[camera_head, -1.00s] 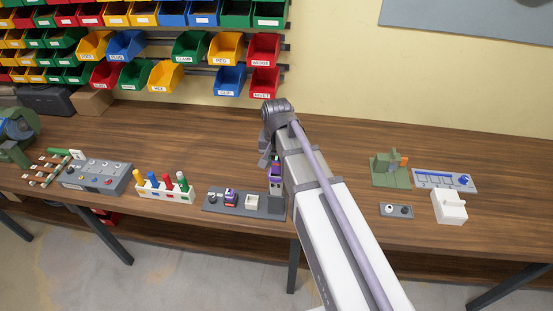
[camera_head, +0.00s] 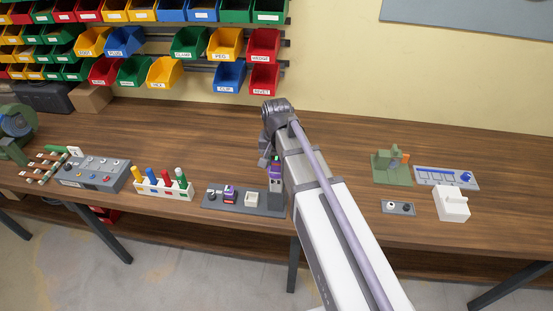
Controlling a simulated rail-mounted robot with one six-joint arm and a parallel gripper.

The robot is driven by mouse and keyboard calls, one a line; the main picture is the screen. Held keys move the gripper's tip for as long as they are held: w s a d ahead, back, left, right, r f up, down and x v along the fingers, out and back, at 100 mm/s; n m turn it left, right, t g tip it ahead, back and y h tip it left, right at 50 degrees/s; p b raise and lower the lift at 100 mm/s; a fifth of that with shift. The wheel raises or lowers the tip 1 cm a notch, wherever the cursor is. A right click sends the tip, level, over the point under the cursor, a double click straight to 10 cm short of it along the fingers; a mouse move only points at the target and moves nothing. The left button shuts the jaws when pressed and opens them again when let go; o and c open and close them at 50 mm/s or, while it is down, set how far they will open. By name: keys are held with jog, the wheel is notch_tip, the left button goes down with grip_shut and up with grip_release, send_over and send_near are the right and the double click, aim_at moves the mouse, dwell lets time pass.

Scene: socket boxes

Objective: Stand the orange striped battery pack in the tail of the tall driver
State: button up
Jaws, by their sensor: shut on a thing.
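My gripper (camera_head: 275,159) hangs just above the right end of a dark grey board (camera_head: 263,209) and is mostly hidden behind my arm. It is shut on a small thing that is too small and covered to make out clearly. A tall purple-and-dark piece (camera_head: 275,173), likely the tall driver, stands upright directly below the fingers at the board's right end. Whether the held thing touches it I cannot tell. A shorter purple piece with an orange-red mark (camera_head: 230,194) stands on the board further left. The orange stripes of the battery pack cannot be picked out for certain.
The board also carries a white square socket (camera_head: 251,199) and a small dark part (camera_head: 211,194). A white rack of coloured handles (camera_head: 163,190) and a grey control box (camera_head: 92,174) stand left. A green fixture (camera_head: 391,167) and white box (camera_head: 451,204) stand right. Bare tabletop lies behind.

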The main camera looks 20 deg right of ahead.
jog(key=shift+f+b, duration=0.55)
jog(key=shift+f, duration=0.1)
jog(key=o, duration=0.9)
jog(key=shift+r, duration=0.1)
notch_tip(320, 180, up, 11)
jog(key=p, duration=1.1)
